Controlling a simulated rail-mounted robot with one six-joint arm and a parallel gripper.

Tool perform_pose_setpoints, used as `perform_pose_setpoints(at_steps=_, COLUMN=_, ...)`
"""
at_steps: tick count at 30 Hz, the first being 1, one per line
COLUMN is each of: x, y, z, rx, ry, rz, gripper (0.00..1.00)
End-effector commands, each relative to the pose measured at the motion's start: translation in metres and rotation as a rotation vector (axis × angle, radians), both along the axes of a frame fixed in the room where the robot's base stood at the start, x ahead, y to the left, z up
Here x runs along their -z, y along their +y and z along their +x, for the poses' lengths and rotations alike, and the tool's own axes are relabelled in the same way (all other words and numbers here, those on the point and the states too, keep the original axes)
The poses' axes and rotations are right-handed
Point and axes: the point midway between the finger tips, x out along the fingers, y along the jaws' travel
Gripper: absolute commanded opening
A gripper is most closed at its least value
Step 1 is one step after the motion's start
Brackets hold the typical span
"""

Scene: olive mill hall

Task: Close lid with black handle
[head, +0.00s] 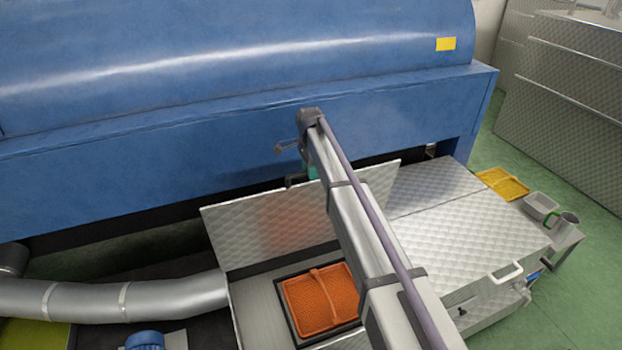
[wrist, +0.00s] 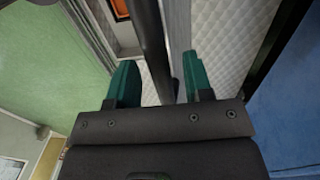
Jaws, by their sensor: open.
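The quilted metal lid (head: 265,228) stands raised, tilted up along the back of an opening in the steel housing. Part of a black handle (head: 293,181) shows at its top edge, partly hidden by my arm. In the wrist view a dark bar (wrist: 150,45), apparently this handle, runs between the teal fingers of my gripper (wrist: 160,75). The fingers are open, one on each side of the bar; I cannot tell whether they touch it. In the head view only a bit of teal shows beside my arm.
An orange basket (head: 318,299) sits in the opening. To the right is a closed lid with a white handle (head: 505,270). A big blue machine (head: 230,150) stands close behind. A silver pipe (head: 120,298) lies left. A yellow tray (head: 502,184) and grey bin (head: 541,207) are at right.

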Motion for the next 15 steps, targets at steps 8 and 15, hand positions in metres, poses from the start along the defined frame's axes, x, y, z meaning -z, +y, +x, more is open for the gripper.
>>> perform_pose_setpoints(at_steps=8, x=-0.0020, y=-0.0001, z=0.0000, rx=0.000, ry=0.000, rz=0.000, gripper=0.37)
perform_pose_setpoints(at_steps=15, x=-0.0019, y=0.0000, z=0.0000, rx=0.000, ry=0.000, rz=0.000, gripper=0.14)
